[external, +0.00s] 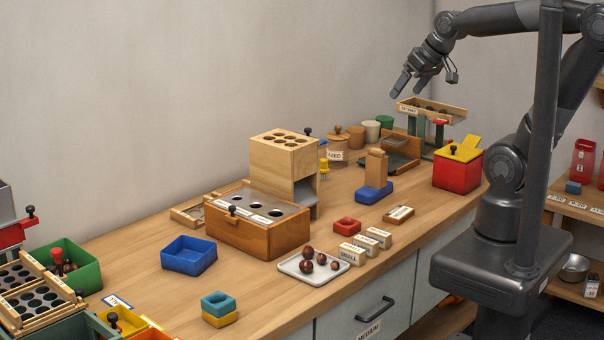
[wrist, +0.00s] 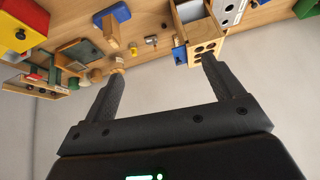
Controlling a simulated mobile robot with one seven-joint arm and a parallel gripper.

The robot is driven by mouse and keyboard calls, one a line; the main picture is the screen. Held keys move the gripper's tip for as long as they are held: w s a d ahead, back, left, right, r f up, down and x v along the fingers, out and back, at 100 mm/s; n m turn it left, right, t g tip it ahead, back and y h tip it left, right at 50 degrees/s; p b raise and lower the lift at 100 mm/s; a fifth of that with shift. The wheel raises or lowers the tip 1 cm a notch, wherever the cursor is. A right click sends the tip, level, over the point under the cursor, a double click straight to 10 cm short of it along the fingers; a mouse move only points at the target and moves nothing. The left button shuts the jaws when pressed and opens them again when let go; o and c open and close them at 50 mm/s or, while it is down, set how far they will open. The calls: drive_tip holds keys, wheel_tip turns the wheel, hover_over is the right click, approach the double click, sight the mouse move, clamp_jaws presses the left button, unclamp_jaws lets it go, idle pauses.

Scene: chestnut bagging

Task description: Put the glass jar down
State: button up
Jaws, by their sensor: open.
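My gripper (external: 408,88) is raised well above the back of the bench, near the wall. Its two fingers are spread wide with nothing between them, as the wrist view (wrist: 163,65) also shows. I see no clearly glass jar in either view. A tan lidded jar (external: 337,148) with a wooden knob and a label ending in "AZED" stands upright on the bench, below and left of my gripper. I cannot tell whether it is glass. In the wrist view a small tan round object appears just beyond the left fingertip, apart from it as far as I can tell.
Wooden (external: 356,137), cream (external: 371,130) and green (external: 385,122) cups stand beside the jar. A wooden block with holes (external: 284,150) is to the left, a red box with a yellow top (external: 458,168) to the right. Red containers (external: 582,158) stand on the right shelf. Bare bench shows (external: 130,250) at left.

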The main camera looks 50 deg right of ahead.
drive_tip(key=s, duration=0.6)
drive_tip(key=shift+d+f+g+h, duration=0.2)
drive_tip(key=shift+d+g+h, duration=0.1)
drive_tip(key=shift+g, duration=0.1)
idle(0.8)
